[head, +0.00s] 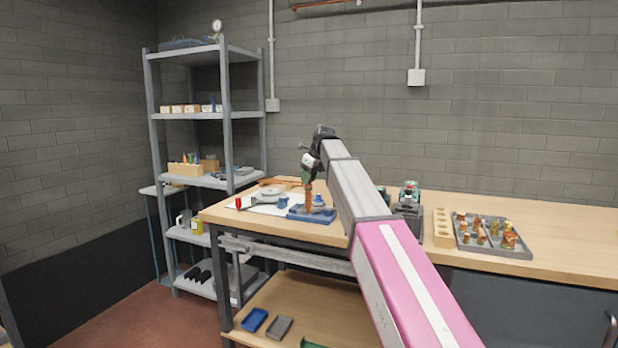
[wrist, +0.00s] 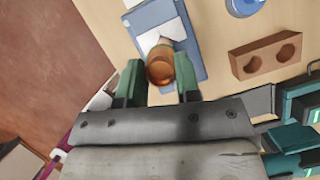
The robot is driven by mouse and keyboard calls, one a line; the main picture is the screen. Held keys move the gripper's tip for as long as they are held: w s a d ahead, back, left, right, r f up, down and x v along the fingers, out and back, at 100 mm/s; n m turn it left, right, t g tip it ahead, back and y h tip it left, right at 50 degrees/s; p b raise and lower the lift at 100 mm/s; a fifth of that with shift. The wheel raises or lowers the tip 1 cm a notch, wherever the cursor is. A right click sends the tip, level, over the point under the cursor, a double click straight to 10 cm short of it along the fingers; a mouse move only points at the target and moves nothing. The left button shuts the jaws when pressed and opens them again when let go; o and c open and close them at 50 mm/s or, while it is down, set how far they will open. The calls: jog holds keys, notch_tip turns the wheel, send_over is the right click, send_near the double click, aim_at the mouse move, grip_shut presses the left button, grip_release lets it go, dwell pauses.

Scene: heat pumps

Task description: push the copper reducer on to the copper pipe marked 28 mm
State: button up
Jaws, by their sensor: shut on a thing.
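My gripper (wrist: 159,80) has green fingers on both sides of a copper reducer (wrist: 160,68) and is shut on it. In the head view my gripper (head: 309,178) points down over a blue base (head: 313,215) near the table's front edge. Copper (head: 307,194) shows between my gripper and this base. In the wrist view the blue base (wrist: 194,45) carries a white label (wrist: 160,35) with no readable marking. The copper pipe marked 28 mm cannot be told apart from the reducer. Whether the reducer touches a pipe is hidden.
A grey tray of copper fittings (head: 508,252) and a wooden block with holes (head: 443,228) lie to the right on the workbench (head: 570,235). A green and dark device (head: 408,205) stands behind my arm. Grey shelves (head: 229,120) stand at left.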

jog(key=shift+f, duration=0.45)
jog(key=o, duration=1)
